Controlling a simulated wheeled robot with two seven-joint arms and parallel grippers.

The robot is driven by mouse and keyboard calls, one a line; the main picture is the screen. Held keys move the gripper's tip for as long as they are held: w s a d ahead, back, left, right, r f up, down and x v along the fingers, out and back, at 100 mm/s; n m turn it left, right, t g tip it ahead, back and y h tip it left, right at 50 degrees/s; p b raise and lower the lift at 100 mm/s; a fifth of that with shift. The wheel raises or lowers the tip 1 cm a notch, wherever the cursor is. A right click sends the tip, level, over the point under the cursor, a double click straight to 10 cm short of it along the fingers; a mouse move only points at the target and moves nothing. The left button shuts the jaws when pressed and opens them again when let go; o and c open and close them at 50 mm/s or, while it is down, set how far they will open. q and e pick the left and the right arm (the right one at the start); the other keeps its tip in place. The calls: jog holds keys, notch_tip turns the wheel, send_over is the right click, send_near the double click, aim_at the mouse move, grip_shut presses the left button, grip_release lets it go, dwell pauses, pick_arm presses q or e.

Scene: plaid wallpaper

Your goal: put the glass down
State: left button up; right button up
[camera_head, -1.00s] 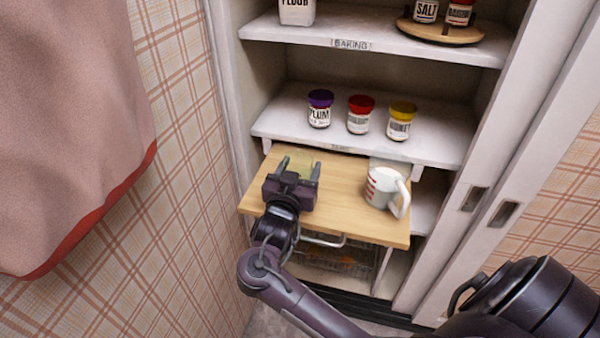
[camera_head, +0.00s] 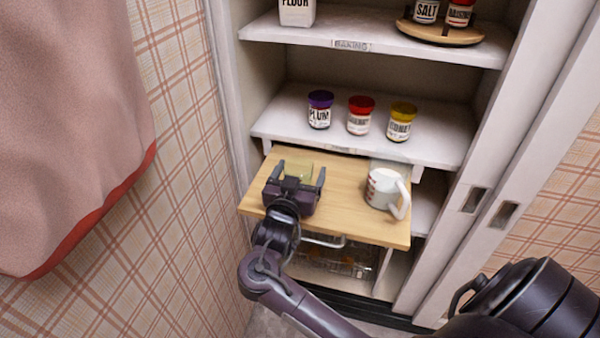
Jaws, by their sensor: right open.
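The glass (camera_head: 299,170) is a small see-through, pale yellow-green shape on the left part of the wooden pull-out board (camera_head: 350,222). My right gripper (camera_head: 299,174) is over the board, its two fingers open and spread on either side of the glass. The gripper body hides the glass's near side and base, so I cannot tell whether the fingers touch it. My left gripper is not in view.
A white mug (camera_head: 382,188) with red markings stands at the board's right. Purple (camera_head: 320,110), red (camera_head: 359,115) and yellow (camera_head: 401,121) lidded jars stand on the shelf (camera_head: 290,128) above. The board's middle is clear. Plaid wall (camera_head: 190,150) lies close left.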

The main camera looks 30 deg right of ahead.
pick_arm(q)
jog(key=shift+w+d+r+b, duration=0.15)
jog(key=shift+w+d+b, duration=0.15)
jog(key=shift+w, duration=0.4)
pick_arm(e)
jog(key=v, duration=1.2)
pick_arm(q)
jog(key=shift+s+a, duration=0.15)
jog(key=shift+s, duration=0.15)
